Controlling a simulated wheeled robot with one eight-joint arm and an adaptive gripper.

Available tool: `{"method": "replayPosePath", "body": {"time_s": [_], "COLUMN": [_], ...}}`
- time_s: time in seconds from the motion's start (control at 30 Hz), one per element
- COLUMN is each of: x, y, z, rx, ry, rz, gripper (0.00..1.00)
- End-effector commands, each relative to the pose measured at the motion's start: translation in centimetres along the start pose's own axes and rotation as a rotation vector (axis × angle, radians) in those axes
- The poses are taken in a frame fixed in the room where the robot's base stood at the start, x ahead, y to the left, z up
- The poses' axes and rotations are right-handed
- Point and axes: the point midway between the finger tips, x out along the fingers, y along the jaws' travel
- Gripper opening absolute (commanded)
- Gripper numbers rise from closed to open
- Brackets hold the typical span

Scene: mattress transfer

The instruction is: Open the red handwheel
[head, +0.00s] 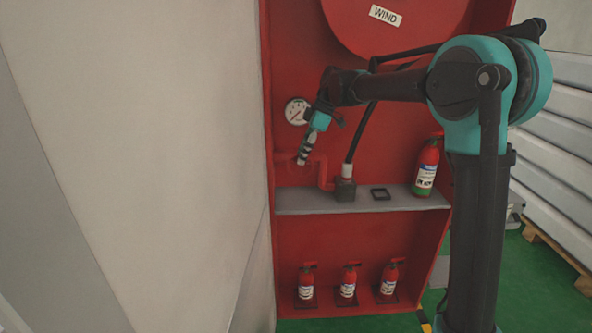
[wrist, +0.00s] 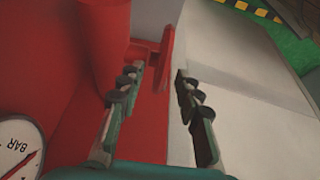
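The red handwheel (wrist: 166,44) shows nearly edge-on at the top middle of the wrist view, on a short stem beside a thick red pipe (wrist: 101,35). My gripper (wrist: 155,78) is open, its two dark ribbed fingers apart with nothing held between them. The handwheel lies just beyond the fingertips, mostly in line with the gap; I cannot tell whether a finger touches it. In the head view my gripper (head: 301,162) points down in front of the red pipework (head: 325,176) and hides most of the handwheel.
A pressure gauge (head: 296,111) sits on the red cabinet's back wall. Several small extinguishers stand underneath. A pale wall (head: 150,150) closes off the left.

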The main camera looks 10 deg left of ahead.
Motion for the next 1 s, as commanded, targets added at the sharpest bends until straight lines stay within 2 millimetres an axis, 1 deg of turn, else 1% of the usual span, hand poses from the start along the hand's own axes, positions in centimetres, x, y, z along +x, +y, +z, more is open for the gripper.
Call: {"method": "replayPosePath", "body": {"time_s": [0.03,0.2,0.4,0.53,0.77,1.0], "x": [0.8,3.5,5.5,6.0,6.1,6.1], "y": [0.0,0.0,0.0,0.0,0.0,0.0], "z": [0.0,0.1,0.1,0.1,0.2,0.2], "rx": [-0.001,0.002,0.002,0.003,0.004,0.004], "ry": [0.000,-0.001,-0.002,-0.002,-0.002,-0.002], "rz": [0.000,0.000,0.001,0.001,0.001,0.001], "gripper": [0.34,0.34,0.34,0.34,0.34,0.05]}}
